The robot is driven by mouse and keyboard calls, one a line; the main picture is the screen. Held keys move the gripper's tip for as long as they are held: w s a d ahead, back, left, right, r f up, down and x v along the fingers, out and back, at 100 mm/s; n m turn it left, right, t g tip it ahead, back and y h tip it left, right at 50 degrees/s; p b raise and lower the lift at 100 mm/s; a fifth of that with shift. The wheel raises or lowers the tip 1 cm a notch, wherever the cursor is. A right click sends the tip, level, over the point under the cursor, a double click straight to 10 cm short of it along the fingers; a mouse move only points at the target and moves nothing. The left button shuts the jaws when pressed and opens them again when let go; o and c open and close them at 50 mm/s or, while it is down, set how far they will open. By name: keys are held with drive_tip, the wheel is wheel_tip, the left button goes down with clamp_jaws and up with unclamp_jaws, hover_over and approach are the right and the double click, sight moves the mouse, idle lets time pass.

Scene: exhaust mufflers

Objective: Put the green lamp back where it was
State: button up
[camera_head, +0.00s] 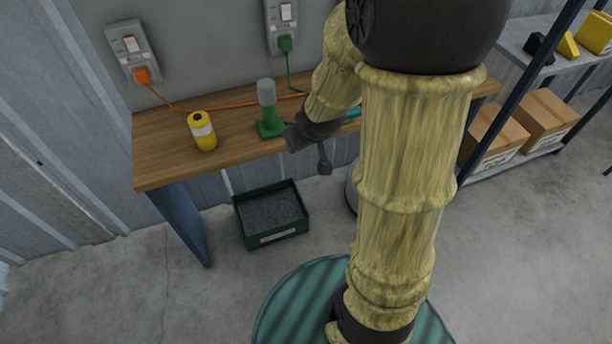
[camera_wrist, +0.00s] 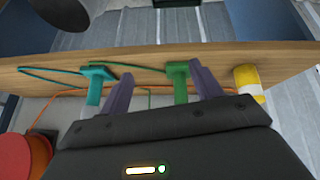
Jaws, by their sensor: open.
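The green lamp (camera_head: 268,118) stands upright on the wooden bench, with a green base and a grey upper part. A green cord runs up behind it to a green plug (camera_head: 286,43) in the right wall outlet. In the wrist view the green lamp (camera_wrist: 179,84) is beside the right finger. My gripper (camera_head: 307,152) is at the bench's front edge, just right of the lamp in the head view. Its two fingers are apart in the wrist view (camera_wrist: 160,82), with nothing held between them. Whether a finger touches the lamp cannot be told.
A yellow bottle-shaped thing (camera_head: 202,132) stands left of the lamp. A teal lamp (camera_wrist: 96,84) is left of my left finger in the wrist view. An orange cord (camera_head: 215,107) crosses the bench (camera_head: 160,165). A dark green bin (camera_head: 272,238) sits on the floor.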

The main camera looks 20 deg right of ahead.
drive_tip(key=s+a+m+g, duration=0.1)
drive_tip(key=s+a+g, duration=0.2)
drive_tip(key=s, duration=0.7)
drive_tip(key=shift+s+a+r+m+g, duration=0.2)
drive_tip(key=shift+s+a+m+g, duration=0.1)
drive_tip(key=shift+s+a+m, duration=0.15)
drive_tip(key=shift+w, duration=0.15)
drive_tip(key=shift+c, duration=0.3)
